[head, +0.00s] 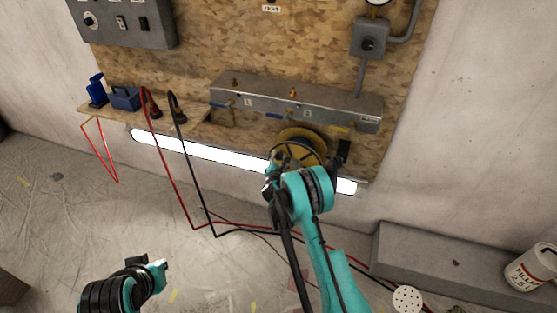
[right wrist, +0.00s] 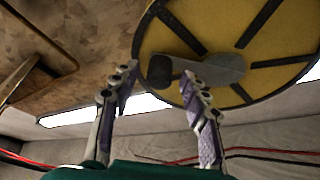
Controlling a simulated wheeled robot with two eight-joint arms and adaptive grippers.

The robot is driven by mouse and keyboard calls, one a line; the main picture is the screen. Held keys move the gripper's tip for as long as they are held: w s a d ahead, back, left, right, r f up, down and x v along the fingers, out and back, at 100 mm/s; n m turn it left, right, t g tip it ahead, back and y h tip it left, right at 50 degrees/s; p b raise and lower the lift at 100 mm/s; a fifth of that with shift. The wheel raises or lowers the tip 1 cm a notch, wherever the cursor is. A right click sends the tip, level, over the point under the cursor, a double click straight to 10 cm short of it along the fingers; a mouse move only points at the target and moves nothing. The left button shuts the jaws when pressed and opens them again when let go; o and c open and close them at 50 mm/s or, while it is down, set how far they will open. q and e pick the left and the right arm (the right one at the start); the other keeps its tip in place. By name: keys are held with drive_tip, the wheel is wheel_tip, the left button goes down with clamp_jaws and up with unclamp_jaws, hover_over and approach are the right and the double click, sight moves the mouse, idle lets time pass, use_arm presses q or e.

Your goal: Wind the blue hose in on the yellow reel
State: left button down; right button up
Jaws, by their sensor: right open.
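The yellow reel (head: 300,140) with dark spokes is mounted low on the wooden board. It fills the upper right of the right wrist view (right wrist: 225,27). A grey crank arm (right wrist: 215,70) with a black knob (right wrist: 160,70) crosses its face. My right gripper (right wrist: 158,74) is open, with its fingers on either side of the knob in that view; I cannot tell whether they touch it. In the head view my own wrist hides most of this gripper. My left gripper (head: 155,267) is low at the left, away from the reel; its jaw state is unclear. I cannot make out a blue hose.
A grey manifold (head: 300,103) with blue-handled valves sits above the reel. A bright light strip (head: 210,155) runs below the board. Red and black cables (head: 180,180) hang to the floor. A grey ledge (head: 430,260) and a white can (head: 532,268) stand right. The left floor is mostly clear.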

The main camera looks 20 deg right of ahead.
drive_tip(key=shift+x, duration=1)
clamp_jaws()
drive_tip(key=shift+d, duration=0.15)
